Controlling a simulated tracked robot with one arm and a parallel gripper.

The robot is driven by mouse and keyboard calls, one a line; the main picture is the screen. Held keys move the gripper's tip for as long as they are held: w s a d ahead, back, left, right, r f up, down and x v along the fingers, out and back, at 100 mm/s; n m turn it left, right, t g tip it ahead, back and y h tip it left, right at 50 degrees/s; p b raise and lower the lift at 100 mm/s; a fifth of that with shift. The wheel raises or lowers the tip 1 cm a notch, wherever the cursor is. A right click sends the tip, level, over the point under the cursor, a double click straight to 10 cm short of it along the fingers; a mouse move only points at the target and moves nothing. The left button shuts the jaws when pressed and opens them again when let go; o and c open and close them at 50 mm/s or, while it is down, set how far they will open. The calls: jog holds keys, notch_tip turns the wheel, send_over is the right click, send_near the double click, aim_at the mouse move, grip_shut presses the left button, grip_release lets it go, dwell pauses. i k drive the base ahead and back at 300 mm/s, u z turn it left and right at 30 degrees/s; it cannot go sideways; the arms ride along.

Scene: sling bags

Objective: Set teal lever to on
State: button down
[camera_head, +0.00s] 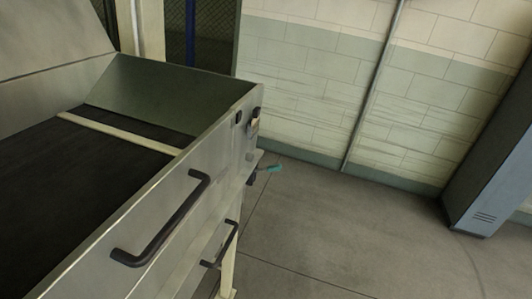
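The teal lever (274,168) is small and sits at the far end of a grey metal cabinet (190,215). It sticks out to the right from the cabinet's end, low beside a short ledge, with the floor behind it. I cannot read its on or off marks from here. My gripper is not in view, and nothing touches the lever in this frame.
Two black bar handles (165,222) (227,244) stick out from the cabinet's side. A dark belt (60,160) lies in the cabinet's open top. The floor (340,240) to the right is clear up to a blue-grey locker (490,160) and a tiled wall (310,80).

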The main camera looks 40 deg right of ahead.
aim_at(275, 167)
jog(key=z, duration=0.45)
jog(key=i, duration=0.95)
jog(key=z, duration=0.65)
jog(key=k, duration=0.9)
jog(key=z, duration=0.15)
jog(key=i, duration=0.9)
jog(key=u, duration=0.05)
